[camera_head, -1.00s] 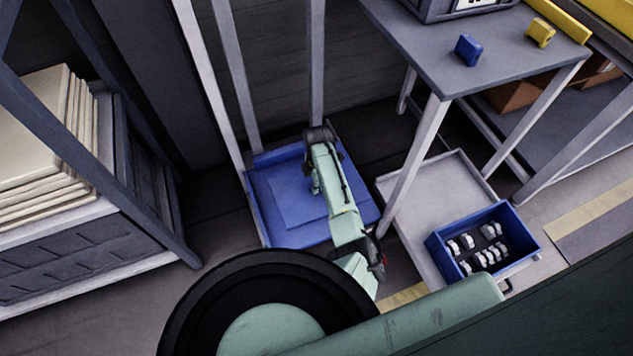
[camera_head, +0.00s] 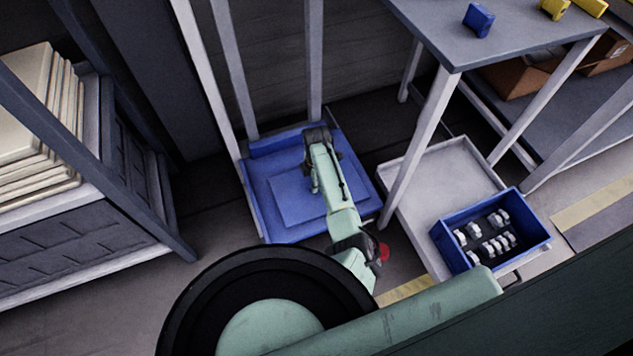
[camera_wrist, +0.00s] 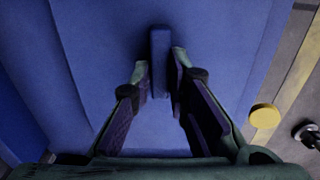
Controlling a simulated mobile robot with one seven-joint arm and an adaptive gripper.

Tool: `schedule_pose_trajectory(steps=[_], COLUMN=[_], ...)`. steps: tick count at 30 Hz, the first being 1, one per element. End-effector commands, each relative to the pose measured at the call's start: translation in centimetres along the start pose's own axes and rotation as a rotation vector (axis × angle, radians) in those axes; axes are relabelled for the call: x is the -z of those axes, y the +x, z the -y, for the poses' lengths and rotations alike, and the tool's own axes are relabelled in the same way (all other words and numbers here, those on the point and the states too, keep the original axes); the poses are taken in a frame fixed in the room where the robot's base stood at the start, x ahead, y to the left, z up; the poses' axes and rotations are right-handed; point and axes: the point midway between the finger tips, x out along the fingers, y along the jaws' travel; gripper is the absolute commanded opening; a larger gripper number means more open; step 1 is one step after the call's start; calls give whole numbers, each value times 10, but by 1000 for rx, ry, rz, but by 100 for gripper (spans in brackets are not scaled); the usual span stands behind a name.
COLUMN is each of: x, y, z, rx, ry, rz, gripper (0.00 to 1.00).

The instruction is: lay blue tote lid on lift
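The blue tote lid (camera_head: 283,232) lies flat, low between the grey posts at the centre of the head view. It fills most of the wrist view (camera_wrist: 95,60) and has a raised inner panel and an upright blue handle (camera_wrist: 160,50). My gripper (camera_wrist: 162,80) is over the lid, with one finger close on each side of the handle. It looks shut on the handle, with little or no gap. In the head view my arm hides the right part of the lid and the fingertips. The lift's surface under the lid is mostly covered.
Grey posts (camera_head: 316,60) stand close behind and left of the lid. To the right are a white tray (camera_head: 400,205), a blue tote (camera_head: 465,262) with several white parts, and a table (camera_head: 440,40) with a blue block (camera_head: 478,20). A rack with stacked boards (camera_head: 40,165) stands left.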

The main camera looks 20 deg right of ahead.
Motion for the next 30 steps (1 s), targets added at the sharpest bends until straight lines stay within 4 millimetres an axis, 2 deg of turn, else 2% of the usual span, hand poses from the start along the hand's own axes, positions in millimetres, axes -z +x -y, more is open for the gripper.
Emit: schedule_pose_trajectory(steps=[1,9,20,23,30], x=[0,0,0,0,0], y=[0,0,-3,-15,-65], z=[0,0,0,-1,-1], rx=[0,0,0,-2,-4], ry=[0,0,1,1,0], rz=[0,0,-1,-1,1], gripper=[20,38,38,38,38])
